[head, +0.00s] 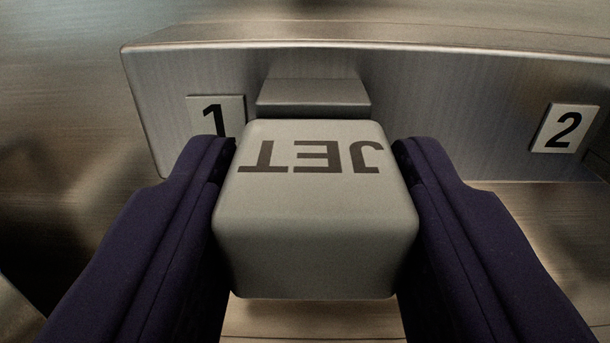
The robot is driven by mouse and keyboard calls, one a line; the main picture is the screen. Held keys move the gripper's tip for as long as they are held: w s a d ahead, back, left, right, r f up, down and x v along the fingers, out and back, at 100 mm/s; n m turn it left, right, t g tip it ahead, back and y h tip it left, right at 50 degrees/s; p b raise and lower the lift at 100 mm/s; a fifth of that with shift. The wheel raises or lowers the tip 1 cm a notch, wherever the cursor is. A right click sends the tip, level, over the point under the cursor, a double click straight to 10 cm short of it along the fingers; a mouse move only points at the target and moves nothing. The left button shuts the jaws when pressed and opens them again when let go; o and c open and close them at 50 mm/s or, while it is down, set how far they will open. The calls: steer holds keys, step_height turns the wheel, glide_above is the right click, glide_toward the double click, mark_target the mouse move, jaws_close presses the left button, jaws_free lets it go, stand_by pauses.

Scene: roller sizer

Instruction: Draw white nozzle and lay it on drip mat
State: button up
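The white nozzle (315,215) shows as a pale, rounded block with the word JET upside down on its face, in the middle of the head view. My gripper (314,165) has one dark blue finger on each side of the block. Both fingers lie against its sides with no clear gap, so it looks shut on the block. The block is in front of a grey holder piece (314,95) on a metal housing; whether it is still seated there is hidden. No drip mat is in view.
The brushed-metal housing (440,105) runs across the view behind the block. It carries a plate marked 1 (214,112), partly covered by the left finger and block, and a plate marked 2 (565,128) at right. A blurred metal surface lies around it.

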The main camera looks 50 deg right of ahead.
mark_target(314, 274)
steer(key=shift+b+v, duration=0.45)
steer(key=shift+v, duration=2.55)
jaws_close()
